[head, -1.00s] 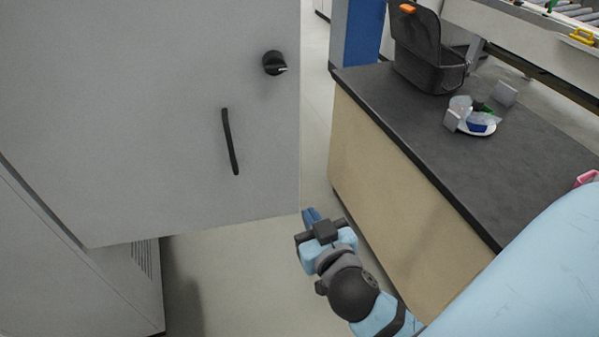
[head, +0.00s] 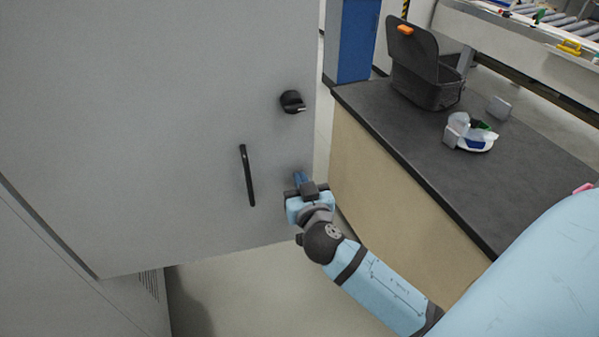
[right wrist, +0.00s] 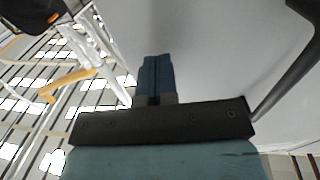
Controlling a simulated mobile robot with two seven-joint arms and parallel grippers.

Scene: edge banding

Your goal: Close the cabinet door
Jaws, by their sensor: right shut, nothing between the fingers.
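The grey cabinet door (head: 170,120) stands open, swung out from the cabinet body (head: 70,270) at the lower left. It carries a black bar handle (head: 247,176) and a black round knob (head: 292,102). My right gripper (head: 300,178) is shut and empty, in front of the door's lower right part, right of the handle. In the right wrist view, the shut blue fingers (right wrist: 155,78) lie close to the grey door surface (right wrist: 215,60); I cannot tell whether they touch it. The handle (right wrist: 290,70) shows at the right there. My left gripper is not in view.
A dark-topped counter (head: 400,140) with beige sides stands at the right, close to my right arm. It bears a black open case (head: 425,75) and a white dish of small items (head: 472,135). Bare floor (head: 250,290) lies below the door.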

